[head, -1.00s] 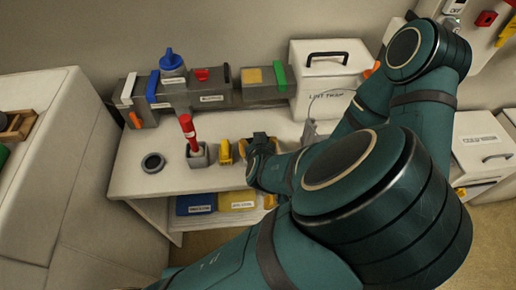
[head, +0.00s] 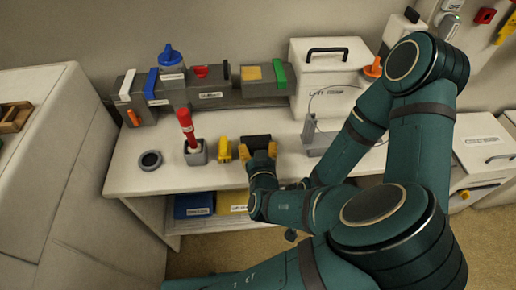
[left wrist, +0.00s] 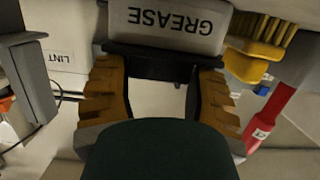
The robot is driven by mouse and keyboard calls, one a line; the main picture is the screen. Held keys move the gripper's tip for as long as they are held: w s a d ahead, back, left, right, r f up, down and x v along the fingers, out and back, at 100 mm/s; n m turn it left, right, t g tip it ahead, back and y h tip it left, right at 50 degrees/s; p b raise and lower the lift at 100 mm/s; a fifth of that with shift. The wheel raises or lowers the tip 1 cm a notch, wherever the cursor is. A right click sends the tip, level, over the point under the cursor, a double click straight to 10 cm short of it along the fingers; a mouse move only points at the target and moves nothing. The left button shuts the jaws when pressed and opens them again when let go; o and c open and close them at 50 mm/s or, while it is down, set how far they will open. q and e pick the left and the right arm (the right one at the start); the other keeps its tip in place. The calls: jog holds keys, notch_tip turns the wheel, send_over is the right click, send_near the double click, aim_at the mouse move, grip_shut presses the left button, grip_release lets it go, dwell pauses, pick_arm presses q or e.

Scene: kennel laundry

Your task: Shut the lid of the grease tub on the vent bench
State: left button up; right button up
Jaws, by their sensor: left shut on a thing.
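The grease tub (left wrist: 168,22) shows in the left wrist view as a grey box marked GREASE, upside down in that picture. A dark part (left wrist: 160,67), apparently its lid, lies along its edge. In the head view the dark top (head: 256,141) stands on the bench between the yellow tool and the grey device. My left gripper (head: 259,152) is at its near side. In the left wrist view its ochre fingers (left wrist: 160,85) are on either side of the dark part, shut on it. I cannot tell how far the lid is open.
The vent bench (head: 130,180) also holds a red-handled tool in a grey holder (head: 195,153), a yellow tool (head: 224,150), a black ring (head: 150,160) and a grey device (head: 309,130). A grey duct unit (head: 205,97) and a white lint box (head: 322,75) stand behind.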

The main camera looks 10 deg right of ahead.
pick_arm(q)
jog(key=shift+f, duration=0.15)
jog(key=o, duration=1.3)
